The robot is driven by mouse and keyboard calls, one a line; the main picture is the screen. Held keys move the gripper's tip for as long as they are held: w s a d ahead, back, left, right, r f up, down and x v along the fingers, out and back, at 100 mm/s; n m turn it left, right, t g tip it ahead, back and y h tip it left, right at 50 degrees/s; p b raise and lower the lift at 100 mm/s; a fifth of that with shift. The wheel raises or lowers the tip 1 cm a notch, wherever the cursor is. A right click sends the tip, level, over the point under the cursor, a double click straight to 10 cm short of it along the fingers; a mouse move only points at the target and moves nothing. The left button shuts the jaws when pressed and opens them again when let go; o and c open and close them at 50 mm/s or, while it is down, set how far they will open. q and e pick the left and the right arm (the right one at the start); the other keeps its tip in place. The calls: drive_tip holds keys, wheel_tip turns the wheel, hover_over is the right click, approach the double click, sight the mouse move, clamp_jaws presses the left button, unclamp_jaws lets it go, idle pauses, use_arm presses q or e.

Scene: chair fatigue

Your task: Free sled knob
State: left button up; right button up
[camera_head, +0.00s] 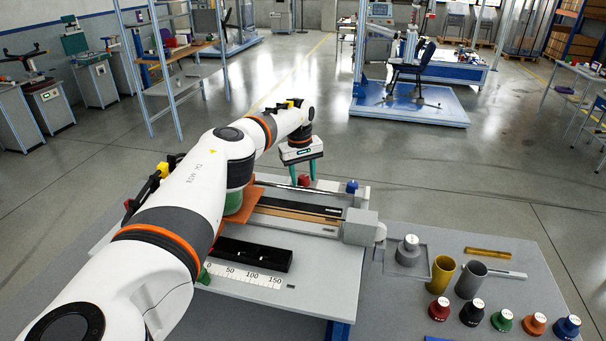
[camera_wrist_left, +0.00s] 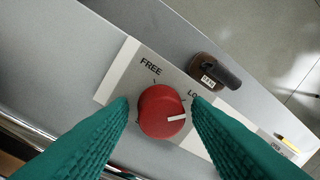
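The red sled knob (camera_wrist_left: 161,112) sits on a grey panel, with a white pointer line on its face. In the left wrist view the pointer aims right, on the side of the partly hidden "LOCK" label, away from the "FREE" label (camera_wrist_left: 151,67). In the head view the knob (camera_head: 304,180) shows small at the far edge of the bench device. My left gripper (camera_head: 302,172) points down there. Its teal fingers (camera_wrist_left: 160,120) are open, one on each side of the knob; whether they touch it I cannot tell. My right gripper is not in view.
A dark lever-like part (camera_wrist_left: 215,72) with a small label stands beside the knob plate. The device has a rail (camera_head: 300,212), a blue knob (camera_head: 352,186) and a black tray (camera_head: 252,254). Cups and coloured weights, such as a red one (camera_head: 439,309), stand at right.

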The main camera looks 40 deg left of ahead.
use_arm(q)
drive_tip(key=c, duration=0.7)
drive_tip(key=shift+n, duration=1.3)
drive_tip(key=n, duration=0.6)
drive_tip(key=shift+d+r+y+p, duration=0.1)
drive_tip(key=shift+y+p, duration=0.2)
drive_tip(key=shift+p, duration=0.1)
drive_tip(key=n, duration=0.5)
drive_tip(key=shift+w, duration=0.1)
drive_tip(key=n, duration=0.4)
drive_tip(key=shift+r+n, duration=0.1)
drive_tip(key=shift+n, duration=0.2)
drive_tip(key=shift+w+y, duration=0.1)
drive_tip(key=shift+y, duration=0.2)
